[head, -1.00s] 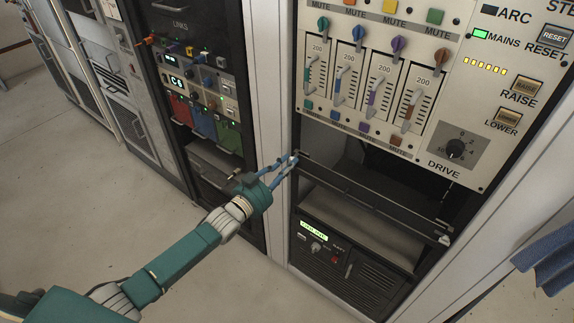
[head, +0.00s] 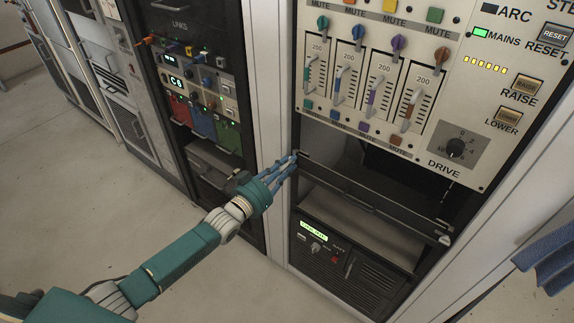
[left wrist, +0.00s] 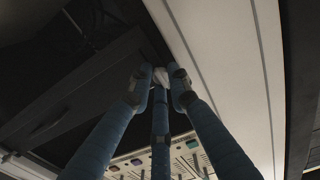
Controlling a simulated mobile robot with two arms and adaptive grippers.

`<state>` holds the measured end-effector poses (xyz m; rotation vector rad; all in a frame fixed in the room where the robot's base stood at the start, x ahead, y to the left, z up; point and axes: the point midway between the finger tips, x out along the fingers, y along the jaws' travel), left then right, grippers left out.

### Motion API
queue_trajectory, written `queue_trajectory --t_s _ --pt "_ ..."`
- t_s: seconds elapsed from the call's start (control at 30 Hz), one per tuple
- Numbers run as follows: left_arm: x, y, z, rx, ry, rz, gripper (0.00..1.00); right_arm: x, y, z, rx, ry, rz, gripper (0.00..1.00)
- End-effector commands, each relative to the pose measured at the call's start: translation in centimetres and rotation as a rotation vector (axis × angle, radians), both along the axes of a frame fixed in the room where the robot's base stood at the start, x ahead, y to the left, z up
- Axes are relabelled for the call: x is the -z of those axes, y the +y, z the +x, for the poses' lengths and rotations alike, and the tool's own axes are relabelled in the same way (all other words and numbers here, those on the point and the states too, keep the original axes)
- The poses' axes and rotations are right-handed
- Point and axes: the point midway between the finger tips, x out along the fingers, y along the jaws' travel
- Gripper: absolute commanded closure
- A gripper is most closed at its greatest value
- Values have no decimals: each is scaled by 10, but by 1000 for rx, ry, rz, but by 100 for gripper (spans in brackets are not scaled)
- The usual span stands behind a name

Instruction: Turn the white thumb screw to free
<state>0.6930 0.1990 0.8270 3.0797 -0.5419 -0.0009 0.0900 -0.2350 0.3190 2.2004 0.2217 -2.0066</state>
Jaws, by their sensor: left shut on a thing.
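My left gripper (head: 293,159) reaches the left end of a dark drawer front (head: 365,198) in the rack. It is shut on the white thumb screw (left wrist: 160,77), with blue fingers around it in the left wrist view. In the head view the fingertips mostly hide that screw. A second pale screw (head: 444,240) shows at the drawer front's right end, apart from the gripper. The drawer front has a long handle bar. My right gripper is not in view.
A cream control panel (head: 470,125) with faders and knobs is above the drawer. A dark unit with a green display (head: 313,230) is below. A rack with cables (head: 205,90) stands left, and blue cloth (head: 550,262) hangs at right. Floor at left is clear.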

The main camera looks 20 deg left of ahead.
Motion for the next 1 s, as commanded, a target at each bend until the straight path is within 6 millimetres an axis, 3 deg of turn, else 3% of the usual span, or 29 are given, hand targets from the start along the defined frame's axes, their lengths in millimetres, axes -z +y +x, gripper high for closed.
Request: queue_trajectory --t_s 0.27,0.3,0.37,0.73,1.0 --pt "4 3 0 -4 7 4 100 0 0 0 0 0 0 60" --pt "4 3 -1 -4 7 4 74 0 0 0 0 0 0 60" --pt "4 2 0 -4 7 4 65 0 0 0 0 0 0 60" --pt "3 2 -5 -1 5 2 65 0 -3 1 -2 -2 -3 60" --pt "4 19 -50 -1 8 3 65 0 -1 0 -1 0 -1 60"
